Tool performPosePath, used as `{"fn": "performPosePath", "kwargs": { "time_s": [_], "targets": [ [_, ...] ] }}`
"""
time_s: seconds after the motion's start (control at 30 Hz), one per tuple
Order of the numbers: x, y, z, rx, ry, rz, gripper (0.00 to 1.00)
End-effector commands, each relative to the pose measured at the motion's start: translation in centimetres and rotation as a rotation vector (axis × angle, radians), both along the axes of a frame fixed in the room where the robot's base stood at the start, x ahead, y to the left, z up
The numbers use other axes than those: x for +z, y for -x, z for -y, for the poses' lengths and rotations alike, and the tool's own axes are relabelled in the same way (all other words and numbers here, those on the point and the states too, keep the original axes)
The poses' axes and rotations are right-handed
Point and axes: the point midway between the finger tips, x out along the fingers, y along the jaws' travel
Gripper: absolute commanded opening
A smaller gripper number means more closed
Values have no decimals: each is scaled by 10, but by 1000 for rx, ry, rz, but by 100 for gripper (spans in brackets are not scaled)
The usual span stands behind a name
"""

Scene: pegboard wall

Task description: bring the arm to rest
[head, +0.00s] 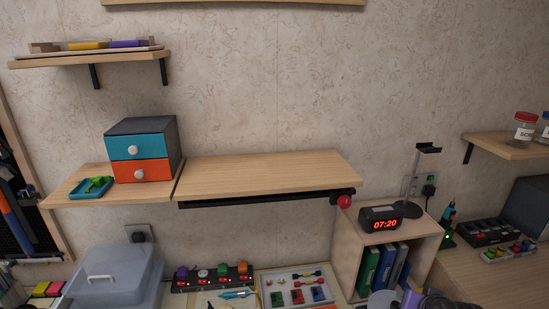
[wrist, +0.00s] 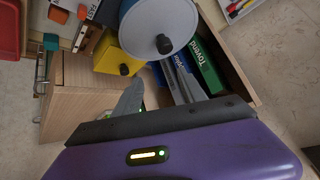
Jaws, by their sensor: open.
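The only task thing is my own arm. My gripper (head: 432,300) shows as a dark and purple shape at the bottom edge of the head view, right of centre, in front of the open cubby. The purple housing with a lit yellow bar fills the bottom of the wrist view. My gripper is open, and I see nothing held in it.
The cubby (head: 347,248) holds upright books (head: 385,268), with a clock (head: 383,220) and a stand (head: 411,180) on top. A lidded canister (wrist: 160,35) is near in the wrist view. A shelf (head: 265,173) and drawers (head: 141,158) are left.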

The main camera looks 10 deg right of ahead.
Motion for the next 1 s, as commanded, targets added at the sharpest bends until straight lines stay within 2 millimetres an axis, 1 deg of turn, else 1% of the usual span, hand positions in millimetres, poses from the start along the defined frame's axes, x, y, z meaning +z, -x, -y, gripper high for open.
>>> {"fn": "performPosePath", "kwargs": {
  "time_s": [0.03, 0.17, 0.27, 0.37, 0.57, 0.7, 0.77, 0.8, 1.0],
  "targets": [
    [-6, 9, -6, 27, 48, 52, 49],
    [-1, 31, -25, 95, 164, 197, 49],
    [4, 54, -44, 146, 235, 291, 49],
    [10, 81, -64, 193, 293, 373, 49],
    [26, 145, -107, 278, 372, 512, 49],
    [40, 192, -135, 327, 403, 587, 49],
    [46, 213, -146, 346, 410, 612, 49],
    [50, 227, -153, 359, 413, 628, 49],
    [69, 293, -183, 408, 406, 670, 49]
  ]
}}
